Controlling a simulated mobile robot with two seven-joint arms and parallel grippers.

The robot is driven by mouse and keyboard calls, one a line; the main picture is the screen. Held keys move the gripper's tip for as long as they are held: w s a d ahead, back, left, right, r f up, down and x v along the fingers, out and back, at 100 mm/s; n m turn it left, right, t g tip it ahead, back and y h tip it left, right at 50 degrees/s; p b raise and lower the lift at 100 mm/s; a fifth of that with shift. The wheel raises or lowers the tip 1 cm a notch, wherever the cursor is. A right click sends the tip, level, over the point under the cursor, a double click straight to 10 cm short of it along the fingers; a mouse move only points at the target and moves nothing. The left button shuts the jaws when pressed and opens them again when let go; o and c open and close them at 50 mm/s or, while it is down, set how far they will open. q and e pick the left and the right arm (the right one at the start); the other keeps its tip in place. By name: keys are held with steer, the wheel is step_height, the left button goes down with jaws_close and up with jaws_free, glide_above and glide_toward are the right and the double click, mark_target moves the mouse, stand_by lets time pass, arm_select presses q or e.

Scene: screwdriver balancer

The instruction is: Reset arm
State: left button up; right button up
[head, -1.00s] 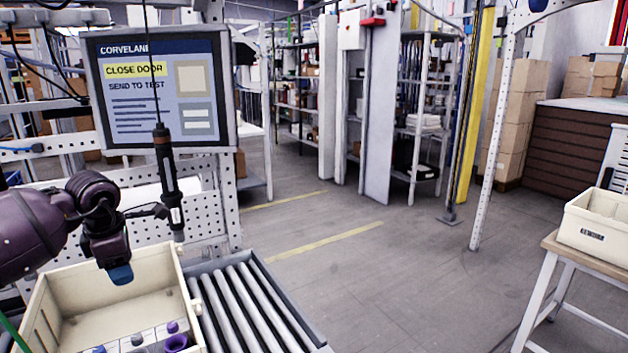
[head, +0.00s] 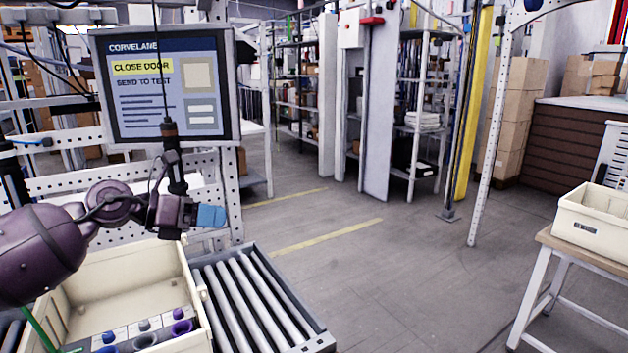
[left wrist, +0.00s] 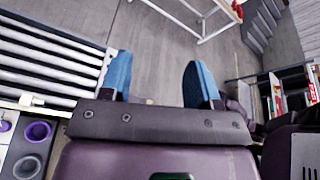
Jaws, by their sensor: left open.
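My left arm comes in from the left, above the cream bin (head: 120,275). My left gripper (head: 211,216) points to the right with its blue fingertips, just below the hanging screwdriver (head: 172,160). In the left wrist view my left gripper (left wrist: 160,80) shows two blue fingers spread apart with nothing between them, only grey floor behind. The lower end of the screwdriver is hidden behind the gripper and wrist. My right gripper does not show in the head view.
A roller conveyor (head: 255,300) runs beside the bin, which holds several dark and purple cups. A screen (head: 165,85) reading "CLOSE DOOR" stands behind the screwdriver. Another cream bin (head: 590,230) sits on a table at the right. The floor (head: 400,280) between is clear.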

arm_select(q)
steer(key=s+a+f+n+t+y+b, duration=0.2)
steer(key=s+f+n+t+y+b, duration=0.3)
steer(key=f+n, duration=0.95)
steer(key=s+a+f+n+t+y, duration=0.1)
steer(key=a+f+n+t+y, duration=0.15)
steer(key=f+n+t, duration=1.1)
steer(key=s+a+f+n+g+y+b, duration=0.1)
steer(key=s+f+n+g+y+b, duration=0.1)
steer(key=s+f+n+g, duration=0.5)
steer(key=s+a+f+n+g+y+b, duration=0.2)
steer(key=s+f+n+g, duration=0.4)
steer(key=s+f, duration=1)
steer(key=shift+s+a+f+n+g+y, duration=0.3)
steer(key=shift+s+n+y, duration=0.35)
steer(key=shift+s+n, duration=0.4)
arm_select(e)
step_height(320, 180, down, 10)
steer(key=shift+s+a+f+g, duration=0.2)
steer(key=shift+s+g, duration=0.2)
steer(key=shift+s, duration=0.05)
